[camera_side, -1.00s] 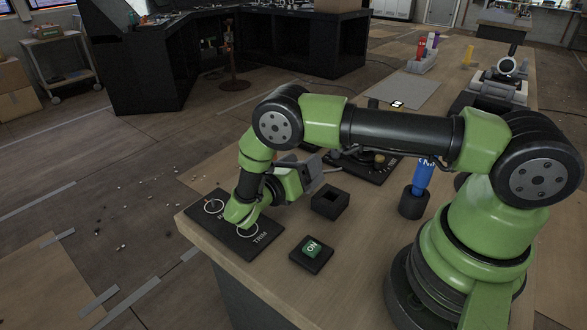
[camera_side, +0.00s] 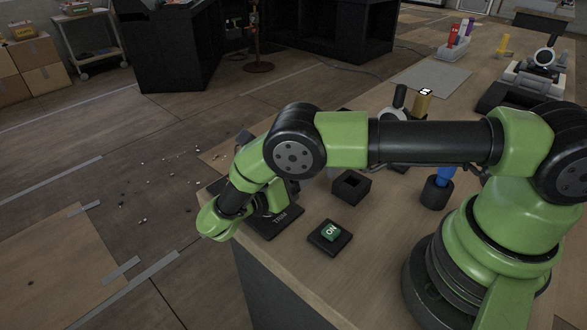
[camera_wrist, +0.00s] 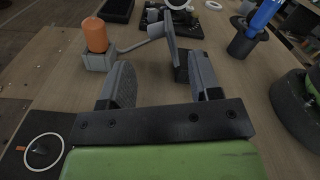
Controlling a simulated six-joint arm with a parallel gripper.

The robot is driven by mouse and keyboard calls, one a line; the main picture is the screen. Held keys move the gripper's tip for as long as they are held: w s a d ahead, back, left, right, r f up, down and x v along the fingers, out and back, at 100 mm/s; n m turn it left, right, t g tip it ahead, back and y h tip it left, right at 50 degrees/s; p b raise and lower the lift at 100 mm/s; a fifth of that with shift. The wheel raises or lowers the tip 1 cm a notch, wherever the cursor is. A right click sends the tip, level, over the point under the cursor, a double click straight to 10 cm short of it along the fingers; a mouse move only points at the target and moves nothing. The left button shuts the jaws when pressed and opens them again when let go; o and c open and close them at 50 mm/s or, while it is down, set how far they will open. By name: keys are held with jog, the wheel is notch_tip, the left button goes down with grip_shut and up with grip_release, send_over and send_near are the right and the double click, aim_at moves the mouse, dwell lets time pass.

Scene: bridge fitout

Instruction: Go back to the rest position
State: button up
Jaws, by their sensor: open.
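My gripper (camera_wrist: 162,82) shows in the wrist view with its two dark fingers apart and nothing held between them. In the side view its fingers are mostly hidden behind my forearm and wrist, which hang over the front-left corner of the bench. A black plate (camera_side: 277,222) marked TRIM lies partly hidden under my wrist. In the wrist view a black plate with a white ring (camera_wrist: 42,150) is at the lower left, below the fingers.
A green ON button (camera_side: 330,233) and an open black box (camera_side: 351,186) stand near my arm. A blue-handled tool (camera_wrist: 263,16) stands in a black cup (camera_wrist: 243,43).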

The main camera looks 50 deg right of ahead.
jog(key=s+d+r+m+g+y, duration=0.1)
jog(key=s+d+r+m+y, duration=0.1)
jog(key=r+m+y, duration=0.45)
jog(key=s+d+r+m+g+y, duration=0.2)
jog(key=s+r+m+y, duration=0.15)
jog(key=r, duration=0.65)
jog(key=s+a+r+m+t+y, duration=0.3)
jog(key=s+r+m+t+y, duration=0.5)
jog(key=s+m, duration=0.5)
jog(key=m+t+y, duration=0.2)
jog(key=m, duration=0.1)
jog(key=shift+a+r, duration=0.2)
jog(key=shift+a, duration=0.2)
